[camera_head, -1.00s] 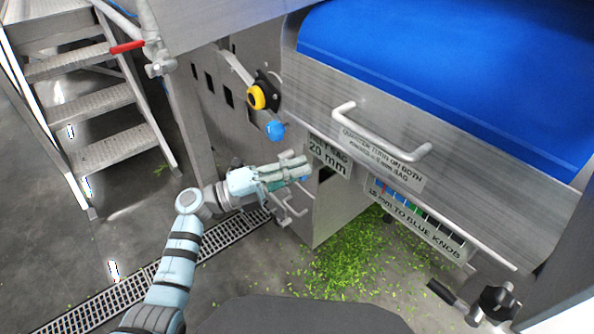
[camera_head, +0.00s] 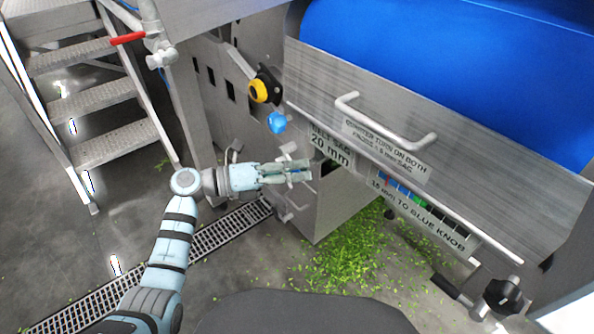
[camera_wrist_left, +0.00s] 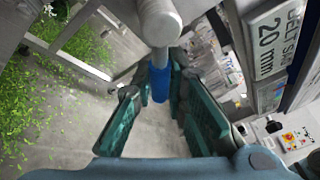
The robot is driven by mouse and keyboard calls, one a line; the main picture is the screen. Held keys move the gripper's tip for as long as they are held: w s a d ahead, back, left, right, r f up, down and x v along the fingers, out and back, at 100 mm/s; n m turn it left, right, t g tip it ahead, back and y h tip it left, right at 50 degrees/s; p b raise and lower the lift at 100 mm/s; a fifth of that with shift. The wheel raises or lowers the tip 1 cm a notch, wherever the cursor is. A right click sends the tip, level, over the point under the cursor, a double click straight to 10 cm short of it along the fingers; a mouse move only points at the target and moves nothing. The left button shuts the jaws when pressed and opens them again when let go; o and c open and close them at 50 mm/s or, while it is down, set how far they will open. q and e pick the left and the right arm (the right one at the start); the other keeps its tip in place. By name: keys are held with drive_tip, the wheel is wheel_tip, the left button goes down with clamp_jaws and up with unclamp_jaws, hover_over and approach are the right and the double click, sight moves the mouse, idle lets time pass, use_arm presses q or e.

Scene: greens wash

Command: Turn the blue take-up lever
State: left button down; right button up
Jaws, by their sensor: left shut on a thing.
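My left gripper (camera_head: 296,171) reaches in from the left, low in front of the machine's steel side panel. In the left wrist view its two green fingers (camera_wrist_left: 160,100) are closed in around a blue lever grip (camera_wrist_left: 160,82), which sits between the fingertips below a pale round bar end (camera_wrist_left: 160,22). In the head view the fingers mostly hide this grip. A separate blue ball knob (camera_head: 276,122) sits above the gripper, below a yellow knob on a black mount (camera_head: 259,90). My right gripper is not in view.
A "BELT SAG 20 mm" sign (camera_head: 330,147) is close to the fingertips. A grey bar handle (camera_head: 385,122) and coloured scale strip (camera_head: 420,208) are at right. A blue belt (camera_head: 450,70) runs above. Green leaf scraps (camera_head: 350,240) lie on the floor. Metal steps (camera_head: 95,100) stand at left.

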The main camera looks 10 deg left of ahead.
use_arm(q)
drive_tip(key=shift+f, duration=0.1)
idle(0.4)
drive_tip(key=c, duration=1.6)
unclamp_jaws()
drive_tip(key=v, duration=1.2)
drive_tip(key=shift+s, duration=0.1)
